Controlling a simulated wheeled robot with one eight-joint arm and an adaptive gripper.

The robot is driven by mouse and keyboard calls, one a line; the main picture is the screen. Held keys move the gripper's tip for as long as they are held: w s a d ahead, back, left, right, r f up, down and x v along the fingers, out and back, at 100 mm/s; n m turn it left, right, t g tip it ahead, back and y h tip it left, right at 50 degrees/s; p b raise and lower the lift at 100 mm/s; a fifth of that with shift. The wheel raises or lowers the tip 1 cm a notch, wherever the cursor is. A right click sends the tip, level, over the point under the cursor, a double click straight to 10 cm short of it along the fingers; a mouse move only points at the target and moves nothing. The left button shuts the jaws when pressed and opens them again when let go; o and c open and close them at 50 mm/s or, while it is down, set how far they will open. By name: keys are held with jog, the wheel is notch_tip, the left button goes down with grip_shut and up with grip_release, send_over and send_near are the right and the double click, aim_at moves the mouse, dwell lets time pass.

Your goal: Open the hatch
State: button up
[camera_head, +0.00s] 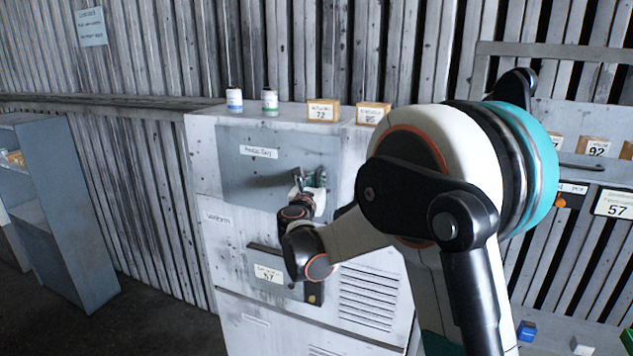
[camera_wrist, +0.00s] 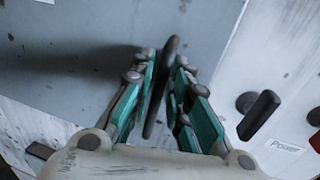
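The hatch (camera_head: 240,180) is a grey-blue panel with a white label on the upper front of the pale housing (camera_head: 208,255). It looks closed. In the wrist view the hatch (camera_wrist: 75,75) fills the left and middle. A dark bar handle (camera_wrist: 160,88) stands near its right edge. My gripper (camera_head: 312,178) is at the hatch's right side and covers the handle in the head view. In the wrist view my gripper (camera_wrist: 165,65) has its green-padded fingers on both sides of the handle, with small gaps showing; it looks open around it.
Two small bottles (camera_head: 235,99) (camera_head: 269,101) and orange number boxes (camera_head: 323,111) stand on the housing's top. A black knob (camera_wrist: 258,115) sits right of the hatch. A blue-grey shelf (camera_head: 75,210) stands left.

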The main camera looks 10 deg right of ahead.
grip_shut()
jog(key=shift+s+a, duration=0.1)
